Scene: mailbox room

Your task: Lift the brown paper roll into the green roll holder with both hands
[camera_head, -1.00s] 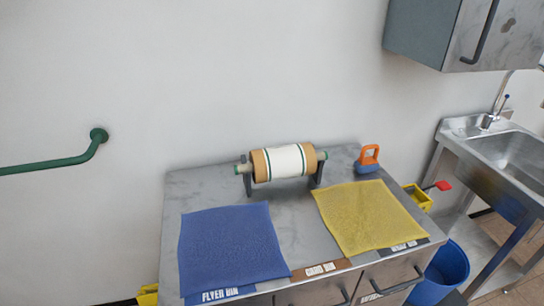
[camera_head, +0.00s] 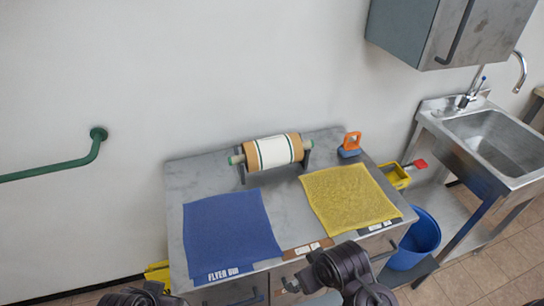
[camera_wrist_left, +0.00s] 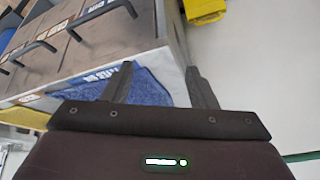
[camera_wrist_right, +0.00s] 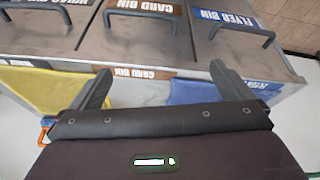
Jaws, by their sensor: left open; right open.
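The brown paper roll (camera_head: 248,155) wears a white band with dark green stripes and lies level at the back of the metal cabinet top. Pale green bar ends (camera_head: 236,160) stick out of it, and dark uprights (camera_head: 307,157) stand at its two ends. I cannot tell whether the roll rests on them. My left gripper (camera_wrist_left: 160,82) is open and empty by the cabinet's front corner, with the blue mat's edge beyond. My right gripper (camera_wrist_right: 160,82) is open and empty in front of the cabinet's drawers. Both are well apart from the roll, which neither wrist view shows.
A blue mat (camera_head: 232,236) and a yellow mat (camera_head: 350,197) lie on the cabinet top (camera_head: 185,175) before the roll. An orange-handled blue item (camera_head: 350,147) stands right of it. A sink (camera_head: 490,135), wall cabinet (camera_head: 420,30) and blue bucket (camera_head: 418,240) are at the right.

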